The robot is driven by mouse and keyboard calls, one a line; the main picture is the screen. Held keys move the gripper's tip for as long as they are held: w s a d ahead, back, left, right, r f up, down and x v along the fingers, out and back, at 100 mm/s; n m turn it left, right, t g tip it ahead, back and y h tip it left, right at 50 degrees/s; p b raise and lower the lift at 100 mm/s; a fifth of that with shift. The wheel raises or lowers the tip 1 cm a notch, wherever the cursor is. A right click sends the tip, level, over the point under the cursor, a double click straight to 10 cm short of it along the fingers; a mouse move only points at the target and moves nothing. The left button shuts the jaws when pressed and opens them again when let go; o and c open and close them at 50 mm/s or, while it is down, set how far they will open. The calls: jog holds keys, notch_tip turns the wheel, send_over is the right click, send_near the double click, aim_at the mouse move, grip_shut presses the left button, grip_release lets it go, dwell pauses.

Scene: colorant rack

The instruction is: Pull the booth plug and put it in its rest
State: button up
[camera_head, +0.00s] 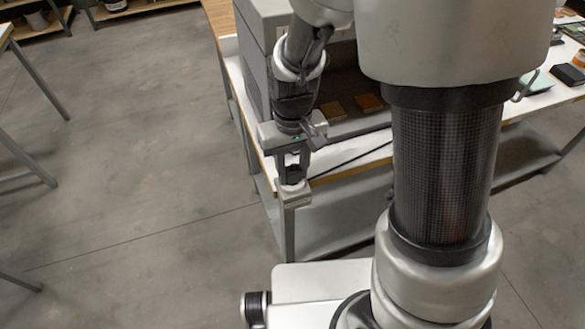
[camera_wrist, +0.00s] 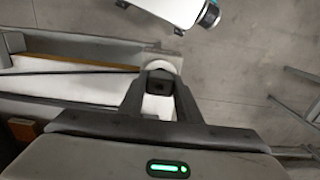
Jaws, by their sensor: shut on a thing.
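My gripper (camera_head: 293,172) points down at the table's near left corner, and its fingers are shut on the dark plug (camera_head: 293,174). In the wrist view the plug (camera_wrist: 159,88) sits between the two fingertips. A pale round rest (camera_head: 292,187) on a grey block (camera_head: 296,198) lies directly beneath the plug. The white ring of the rest also shows in the wrist view (camera_wrist: 160,67), just past the fingertips. I cannot tell whether the plug is seated in it or just above. A dark cable (camera_head: 350,158) runs from the plug to the right. The grey booth (camera_head: 256,62) stands behind.
The white table (camera_head: 236,72) has a wood-coloured edge and a lower shelf (camera_head: 330,232). Coloured sample pieces (camera_head: 369,101) lie inside the booth. Small containers and a dark block (camera_head: 567,74) are at the right. Open floor (camera_head: 130,170) lies to the left.

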aim_at(293, 168)
jog(key=shift+r+p, duration=0.55)
jog(key=shift+r, duration=0.2)
jog(key=shift+r+p, duration=1.2)
jog(key=shift+r, duration=0.25)
jog(key=shift+r, duration=0.1)
notch_tip(293, 168, up, 4)
jog(key=p, duration=0.3)
